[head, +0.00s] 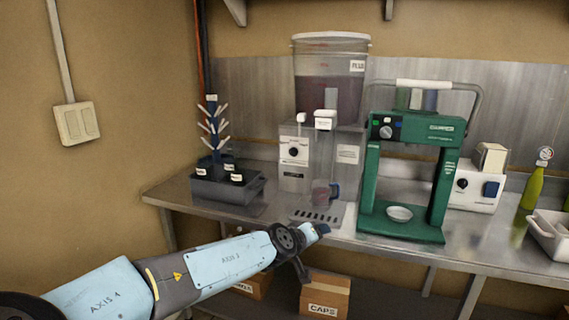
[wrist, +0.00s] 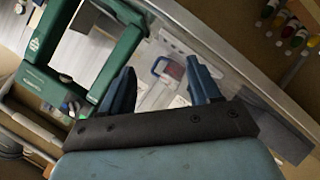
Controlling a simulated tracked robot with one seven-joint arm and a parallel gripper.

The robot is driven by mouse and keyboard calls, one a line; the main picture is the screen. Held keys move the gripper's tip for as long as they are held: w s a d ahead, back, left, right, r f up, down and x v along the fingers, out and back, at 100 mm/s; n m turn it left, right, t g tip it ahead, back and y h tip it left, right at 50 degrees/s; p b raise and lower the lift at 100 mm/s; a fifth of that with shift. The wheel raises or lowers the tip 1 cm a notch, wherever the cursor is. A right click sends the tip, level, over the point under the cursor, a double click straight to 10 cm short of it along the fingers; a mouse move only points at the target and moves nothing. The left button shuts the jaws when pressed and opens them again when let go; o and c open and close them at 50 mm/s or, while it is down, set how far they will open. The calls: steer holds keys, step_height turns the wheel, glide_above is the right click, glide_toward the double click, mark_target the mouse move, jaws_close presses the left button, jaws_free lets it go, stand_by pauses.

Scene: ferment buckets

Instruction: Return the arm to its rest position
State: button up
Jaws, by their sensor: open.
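My arm reaches in from the lower left of the head view, in front of the bench's front edge. My gripper (wrist: 160,66) shows in the wrist view with its two blue fingers spread apart and nothing between them touching both. A mug with a blue handle (wrist: 172,70) appears beyond the fingertips there. In the head view the same mug (head: 321,193) stands under the dispenser, above and apart from the end of my arm.
A metal bench (head: 275,214) carries a bottle tree (head: 213,140), a dispenser with a bucket (head: 330,85) on top, a green capping machine (head: 407,165), a white device (head: 472,192) and a green bottle (head: 533,188). A caps box (head: 324,296) sits below the bench.

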steer(key=s+d+f+m+g+y, duration=0.3)
steer(key=s+d+f+g+y, duration=0.2)
steer(key=s+d+f+g, duration=0.3)
steer(key=s+d+r+t+y, duration=0.1)
steer(key=s+d+r, duration=0.1)
steer(key=s+r, duration=0.3)
steer(key=s+d+r+t+y, duration=0.1)
steer(key=s+r, duration=0.5)
steer(key=r, duration=0.8)
steer(key=s+d+r+t, duration=0.1)
steer(key=s+d+r, duration=0.3)
steer(key=r, duration=0.5)
steer(key=shift+s+r+y, duration=0.3)
steer(key=shift+s+y, duration=0.1)
steer(key=shift+s, duration=0.25)
